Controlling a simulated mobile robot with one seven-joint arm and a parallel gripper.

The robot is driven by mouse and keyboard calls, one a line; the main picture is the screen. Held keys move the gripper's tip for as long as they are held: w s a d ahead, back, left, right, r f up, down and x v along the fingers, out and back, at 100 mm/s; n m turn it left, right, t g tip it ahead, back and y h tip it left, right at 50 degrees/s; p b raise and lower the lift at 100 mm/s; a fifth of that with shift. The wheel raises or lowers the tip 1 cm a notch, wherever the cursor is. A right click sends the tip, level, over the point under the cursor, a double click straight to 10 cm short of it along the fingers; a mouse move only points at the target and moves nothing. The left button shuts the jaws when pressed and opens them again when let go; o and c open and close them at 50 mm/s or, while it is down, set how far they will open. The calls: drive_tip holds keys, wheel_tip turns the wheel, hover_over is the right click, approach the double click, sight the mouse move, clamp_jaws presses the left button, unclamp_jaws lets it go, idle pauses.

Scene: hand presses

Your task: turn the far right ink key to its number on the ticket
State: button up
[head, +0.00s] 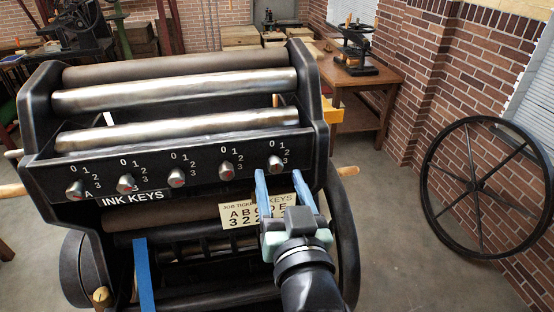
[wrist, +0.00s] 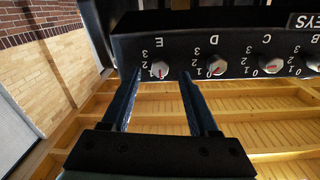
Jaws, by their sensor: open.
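The far right ink key (head: 276,163) is a small silver knob with a red mark, on the press's dark key rail. In the wrist view, which is upside down, this key (wrist: 159,69) sits under the letter E. Its red line runs roughly up and down there; I cannot tell for sure which number it points at. My gripper (head: 279,175) is open and empty, its blue fingers pointing at the rail. In the wrist view the fingertips (wrist: 159,76) stand either side of the key, apart from it. The job ticket (head: 240,213) shows A to E; my gripper hides its last numbers.
Several other ink keys line the rail leftward, the nearest being D (head: 226,169), shown in the wrist view (wrist: 216,66) just beyond one finger. A large spoked wheel (head: 480,186) stands by the brick wall. A wooden table (head: 372,82) with a small press is behind.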

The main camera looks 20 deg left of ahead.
sight(277, 168)
drive_tip(key=shift+p+x, duration=0.4)
drive_tip(key=shift+x, duration=1.2)
clamp_jaws()
